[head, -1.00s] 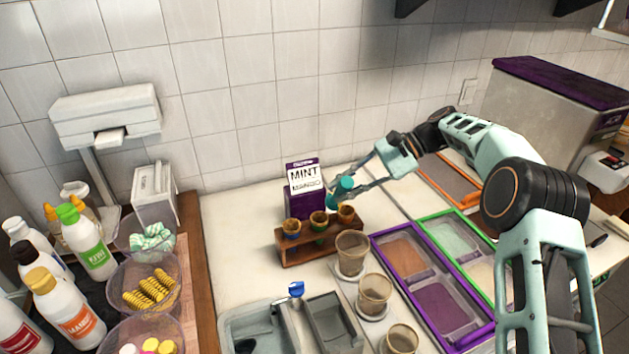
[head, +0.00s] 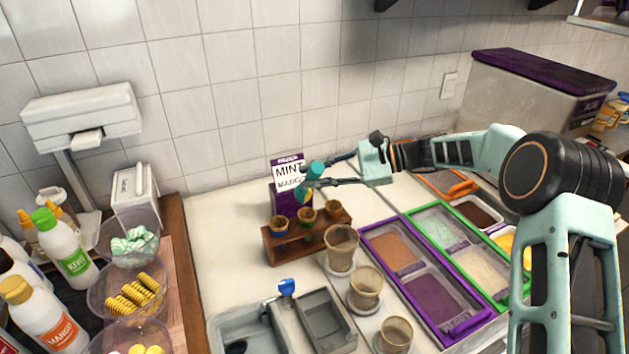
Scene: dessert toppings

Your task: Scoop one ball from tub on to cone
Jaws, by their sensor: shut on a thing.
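My gripper (head: 311,182) is shut on a teal scoop (head: 316,168) and holds it tilted above the wooden cone rack (head: 284,252), in front of the mint sign. The rack holds a left cone (head: 279,224), a middle cone (head: 307,215) and a right cone (head: 331,208), all upright. The scoop is apart from the cones. Its bowl is too small to tell whether a ball is in it. The tubs lie to the right: orange-brown (head: 395,247), purple (head: 432,297), pale mint (head: 440,225), cream (head: 483,262) and dark brown (head: 478,212).
The purple mint box (head: 288,199) stands close behind the rack. Several brown cups (head: 341,246) stand right of the rack. A sink (head: 240,328) with a blue-topped tap (head: 287,286) is in front. Bottles and topping bowls (head: 133,293) fill the left. White counter left of the rack is clear.

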